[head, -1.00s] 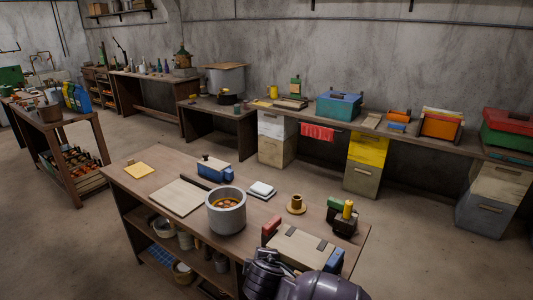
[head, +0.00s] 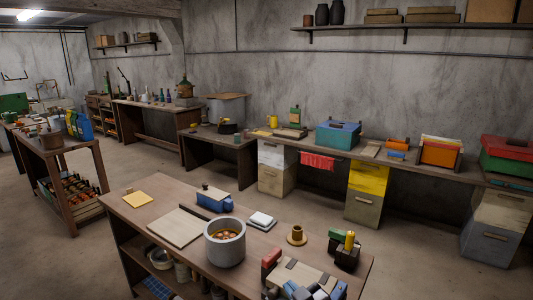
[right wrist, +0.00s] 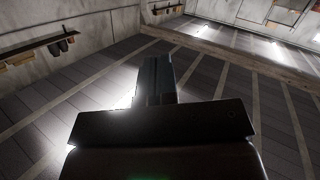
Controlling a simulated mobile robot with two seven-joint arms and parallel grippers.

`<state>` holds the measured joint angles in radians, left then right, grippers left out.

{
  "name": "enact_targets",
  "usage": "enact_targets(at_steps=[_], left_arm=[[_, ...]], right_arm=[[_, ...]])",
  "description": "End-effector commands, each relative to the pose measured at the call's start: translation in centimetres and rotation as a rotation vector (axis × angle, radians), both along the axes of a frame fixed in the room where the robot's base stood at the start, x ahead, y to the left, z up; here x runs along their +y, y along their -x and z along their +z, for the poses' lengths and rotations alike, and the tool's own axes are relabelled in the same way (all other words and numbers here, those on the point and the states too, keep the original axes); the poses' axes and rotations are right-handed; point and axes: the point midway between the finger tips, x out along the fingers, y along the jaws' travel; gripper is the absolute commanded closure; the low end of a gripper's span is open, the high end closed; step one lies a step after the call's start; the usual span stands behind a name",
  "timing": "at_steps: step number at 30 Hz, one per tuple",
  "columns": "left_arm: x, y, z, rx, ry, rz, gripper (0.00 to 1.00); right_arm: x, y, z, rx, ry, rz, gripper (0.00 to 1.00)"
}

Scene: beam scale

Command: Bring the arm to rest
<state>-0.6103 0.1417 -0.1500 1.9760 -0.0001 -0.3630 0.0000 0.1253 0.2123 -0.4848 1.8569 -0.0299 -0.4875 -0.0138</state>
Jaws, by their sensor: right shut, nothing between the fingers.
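My right gripper (head: 308,292) shows only in part at the bottom edge of the head view, in front of a pale wooden board with dark straps (head: 298,270) on the near workbench. In the right wrist view its dark fingers (right wrist: 158,75) are together with nothing between them, and they point toward a wall and planked surface, away from the bench items. Most of the right arm is below the head view. My left gripper is not in either view.
A long wall bench stands behind. The floor between them is clear.

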Motion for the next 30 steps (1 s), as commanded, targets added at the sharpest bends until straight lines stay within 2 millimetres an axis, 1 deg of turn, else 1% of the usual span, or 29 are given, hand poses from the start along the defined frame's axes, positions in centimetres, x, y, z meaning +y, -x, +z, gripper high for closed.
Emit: enact_targets(at_steps=[1, 5, 6, 8, 9, 11, 12, 14, 15, 16, 19, 21, 24, 27, 30], left_arm=[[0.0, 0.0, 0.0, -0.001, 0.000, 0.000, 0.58], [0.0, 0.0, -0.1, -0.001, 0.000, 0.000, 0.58], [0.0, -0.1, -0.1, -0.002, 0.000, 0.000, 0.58], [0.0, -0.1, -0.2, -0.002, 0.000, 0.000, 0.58], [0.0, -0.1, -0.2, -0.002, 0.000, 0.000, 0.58], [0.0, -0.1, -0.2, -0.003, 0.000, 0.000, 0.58], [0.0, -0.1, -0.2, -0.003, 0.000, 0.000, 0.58], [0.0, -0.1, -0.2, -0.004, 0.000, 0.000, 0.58], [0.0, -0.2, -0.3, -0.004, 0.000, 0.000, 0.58], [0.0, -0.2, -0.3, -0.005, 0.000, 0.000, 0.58], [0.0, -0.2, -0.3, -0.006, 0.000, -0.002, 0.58], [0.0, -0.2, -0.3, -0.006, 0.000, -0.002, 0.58], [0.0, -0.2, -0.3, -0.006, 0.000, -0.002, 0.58], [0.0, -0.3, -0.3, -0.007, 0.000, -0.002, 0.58], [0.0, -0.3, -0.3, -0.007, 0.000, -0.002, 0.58]], right_arm=[[-1.9, 1.0, -1.1, 0.017, -0.036, -0.039, 1.00], [-6.7, 3.4, -3.6, 0.049, -0.105, -0.141, 1.00], [-8.2, 4.3, -4.5, 0.062, -0.120, -0.174, 1.00], [-10.4, 5.9, -6.0, 0.084, -0.134, -0.223, 1.00], [-11.8, 7.0, -6.9, 0.100, -0.141, -0.255, 1.00], [-13.9, 8.9, -8.5, 0.132, -0.145, -0.305, 1.00], [-15.2, 10.2, -9.6, 0.156, -0.143, -0.338, 1.00], [-17.2, 12.4, -11.3, 0.197, -0.139, -0.386, 1.00], [-18.3, 13.9, -12.3, 0.223, -0.134, -0.416, 1.00], [-19.1, 15.0, -13.1, 0.244, -0.130, -0.436, 1.00], [-20.9, 18.6, -15.6, 0.310, -0.117, -0.488, 1.00], [-21.5, 20.6, -16.8, 0.346, -0.111, -0.510, 1.00], [-21.8, 22.6, -18.0, 0.384, -0.105, -0.523, 1.00], [-21.9, 23.4, -18.4, 0.400, -0.101, -0.529, 1.00], [-21.9, 23.6, -18.5, 0.404, -0.100, -0.530, 1.00]])
